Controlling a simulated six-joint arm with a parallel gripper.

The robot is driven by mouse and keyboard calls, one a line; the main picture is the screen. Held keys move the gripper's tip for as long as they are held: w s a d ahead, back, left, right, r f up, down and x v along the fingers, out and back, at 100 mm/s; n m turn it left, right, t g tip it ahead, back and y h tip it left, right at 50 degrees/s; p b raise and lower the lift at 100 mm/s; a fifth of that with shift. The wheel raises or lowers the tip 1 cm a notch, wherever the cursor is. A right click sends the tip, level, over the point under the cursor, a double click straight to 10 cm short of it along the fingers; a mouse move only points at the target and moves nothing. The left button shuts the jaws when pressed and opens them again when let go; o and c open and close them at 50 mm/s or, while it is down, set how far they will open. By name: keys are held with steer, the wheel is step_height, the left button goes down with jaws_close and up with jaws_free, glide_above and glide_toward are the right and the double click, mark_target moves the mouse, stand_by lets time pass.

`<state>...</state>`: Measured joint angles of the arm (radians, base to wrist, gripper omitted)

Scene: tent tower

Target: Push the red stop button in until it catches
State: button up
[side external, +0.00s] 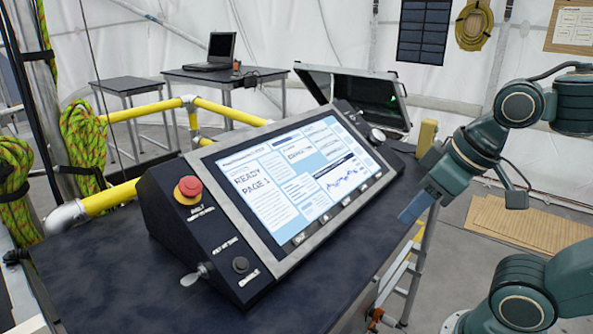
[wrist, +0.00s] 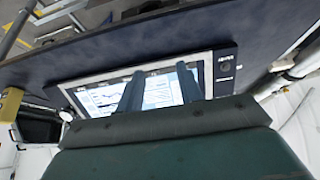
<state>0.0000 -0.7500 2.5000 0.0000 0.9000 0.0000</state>
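The red stop button (side external: 188,187) is a round mushroom head on a yellow collar. It sits at the upper left of the black console (side external: 158,205), beside the lit screen (side external: 290,180). It stands out from the panel; I cannot tell whether it is caught. It does not show in the wrist view. My gripper (side external: 408,215) is off the console's right side, well apart from the button. In the wrist view my gripper (wrist: 160,78) has its two fingers apart over the screen, with nothing between them.
A black button (side external: 240,265) and a small key-like lever (side external: 195,275) sit at the console's lower left. A knob (side external: 376,136) is at its far right. Yellow rails (side external: 230,112) and coiled rope (side external: 85,145) stand behind and left. The dark tabletop (side external: 110,270) is clear at the front.

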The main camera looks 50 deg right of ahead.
steer(key=shift+c, duration=0.3)
steer(key=shift+w+r, duration=0.1)
steer(key=c, duration=0.7)
steer(key=shift+w+r, duration=0.4)
steer(key=shift+w, duration=0.05)
jaws_close()
steer(key=w+a+r, duration=0.5)
steer(key=w+r, duration=0.1)
steer(key=w, duration=0.3)
steer(key=w+a+r, duration=0.5)
steer(key=w+r, duration=0.1)
steer(key=w, duration=0.4)
steer(key=w+a, duration=0.5)
steer(key=a, duration=0.3)
steer(key=shift+r+t, duration=0.3)
steer(key=shift+t, duration=0.1)
